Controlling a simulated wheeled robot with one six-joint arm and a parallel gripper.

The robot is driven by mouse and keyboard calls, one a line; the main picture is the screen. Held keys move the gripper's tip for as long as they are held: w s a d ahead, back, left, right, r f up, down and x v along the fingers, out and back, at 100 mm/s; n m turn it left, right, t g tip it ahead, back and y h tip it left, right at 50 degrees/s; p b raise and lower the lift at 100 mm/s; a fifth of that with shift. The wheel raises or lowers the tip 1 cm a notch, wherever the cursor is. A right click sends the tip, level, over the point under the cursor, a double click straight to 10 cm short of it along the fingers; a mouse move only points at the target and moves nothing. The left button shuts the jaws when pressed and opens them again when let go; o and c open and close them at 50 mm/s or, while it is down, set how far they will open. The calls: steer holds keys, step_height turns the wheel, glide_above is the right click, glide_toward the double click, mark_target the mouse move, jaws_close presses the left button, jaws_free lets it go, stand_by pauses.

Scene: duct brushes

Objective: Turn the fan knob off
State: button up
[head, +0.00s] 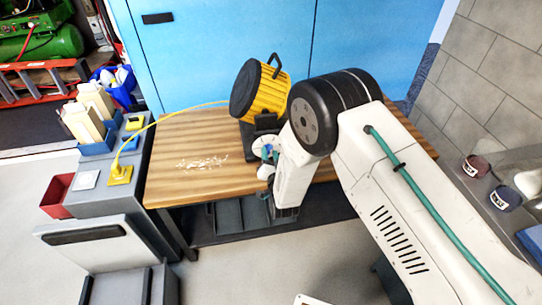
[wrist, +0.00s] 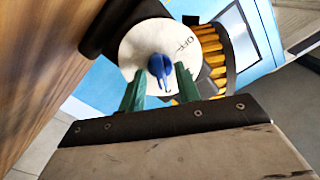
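The yellow fan (head: 262,97) with black ends and a handle stands on the wooden table. In the wrist view its ribbed yellow side (wrist: 211,50) shows behind a round white dial (wrist: 135,48). A blue knob (wrist: 159,68) sits at the dial's middle. The word OFF is printed on the dial to the knob's upper right. My gripper (wrist: 160,72) has its two green fingers apart, one on each side of the knob's lower part. Gaps seem to show between fingers and knob; contact is unclear. In the head view my arm partly hides the dial (head: 262,144).
The wooden table (head: 170,160) carries pale scraps (head: 203,162) at left. A yellow cable runs from the fan to a yellow plug (head: 120,174) on a grey cabinet. Blue doors stand behind. A grey counter with caps (head: 475,167) is at right.

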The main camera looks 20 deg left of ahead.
jaws_close()
steer(key=shift+d+n, duration=0.1)
steer(key=shift+n, duration=0.2)
steer(key=n, duration=1)
steer(key=shift+n, duration=0.3)
steer(key=n, duration=1.2)
steer(key=shift+n, duration=0.3)
